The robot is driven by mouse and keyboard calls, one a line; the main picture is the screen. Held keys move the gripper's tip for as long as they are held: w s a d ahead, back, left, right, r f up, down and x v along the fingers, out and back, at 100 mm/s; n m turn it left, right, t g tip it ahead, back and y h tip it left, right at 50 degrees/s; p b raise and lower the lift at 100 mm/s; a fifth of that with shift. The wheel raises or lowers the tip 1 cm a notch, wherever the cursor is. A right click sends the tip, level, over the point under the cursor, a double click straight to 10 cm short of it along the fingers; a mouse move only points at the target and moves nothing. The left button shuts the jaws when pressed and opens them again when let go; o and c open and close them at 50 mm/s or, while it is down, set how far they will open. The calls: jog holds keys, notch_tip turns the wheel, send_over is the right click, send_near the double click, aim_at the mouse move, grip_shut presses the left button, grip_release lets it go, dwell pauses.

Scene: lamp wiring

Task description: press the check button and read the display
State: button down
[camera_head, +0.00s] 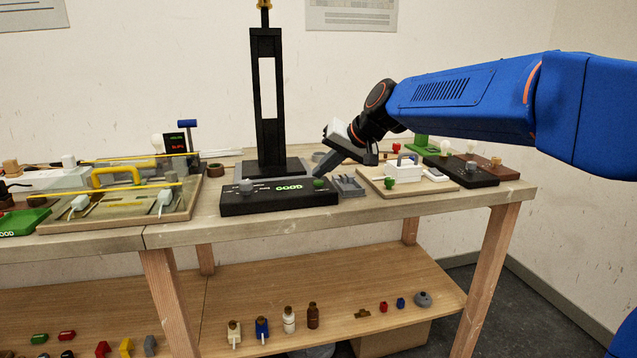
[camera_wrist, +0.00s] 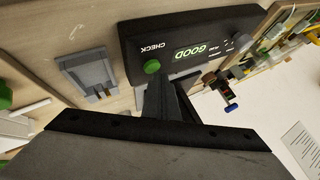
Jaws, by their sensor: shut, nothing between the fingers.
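The black tester box (camera_head: 280,199) stands near the table's front edge. Its green check button (camera_head: 319,183) is at its right end, and its lit display (camera_head: 289,187) reads GOOD in green. In the wrist view the green button (camera_wrist: 152,66) sits beside the word CHECK, and the display (camera_wrist: 190,52) also reads GOOD. My gripper (camera_head: 318,171) is shut and empty, its tips just above and behind the button. In the wrist view the shut fingers (camera_wrist: 162,84) end close to the button; I cannot tell whether they touch it.
A grey slotted holder (camera_head: 348,186) stands right of the tester, then a wooden board with a white block (camera_head: 402,167). A tall black stand (camera_head: 267,100) rises behind the tester. A wiring board with yellow rods (camera_head: 120,205) fills the left. Small parts lie on the lower shelf (camera_head: 340,290).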

aim_at(322, 183)
jog(key=shift+r, duration=0.4)
jog(key=shift+r, duration=2.5)
